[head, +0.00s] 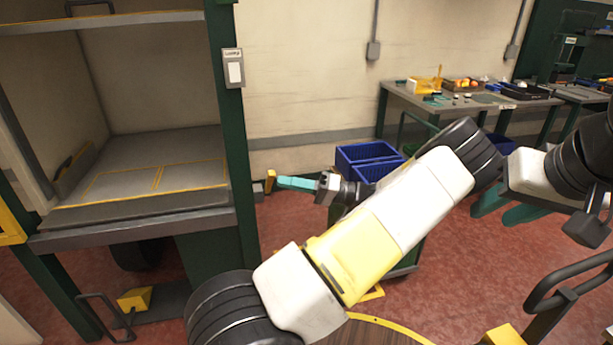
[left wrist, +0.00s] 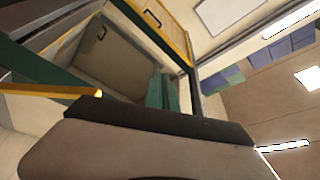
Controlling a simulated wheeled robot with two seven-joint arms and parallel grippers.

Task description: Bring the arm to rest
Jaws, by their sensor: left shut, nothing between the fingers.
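My left arm crosses the middle of the head view, with its white and yellow link in front. My left gripper (head: 297,183) shows beyond that link, its teal fingers pointing left, shut and empty. In the left wrist view its teal fingers (left wrist: 164,92) lie together. My right gripper (head: 505,210) is at the right of the head view. Its two teal fingers are apart, with nothing visible between them.
A green-framed shelf unit (head: 140,220) stands at the left. Blue crates (head: 368,156) are behind my left arm, on a green cart partly hidden by it. A workbench (head: 440,100) with trays and fruit stands at the back right. Red floor shows between.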

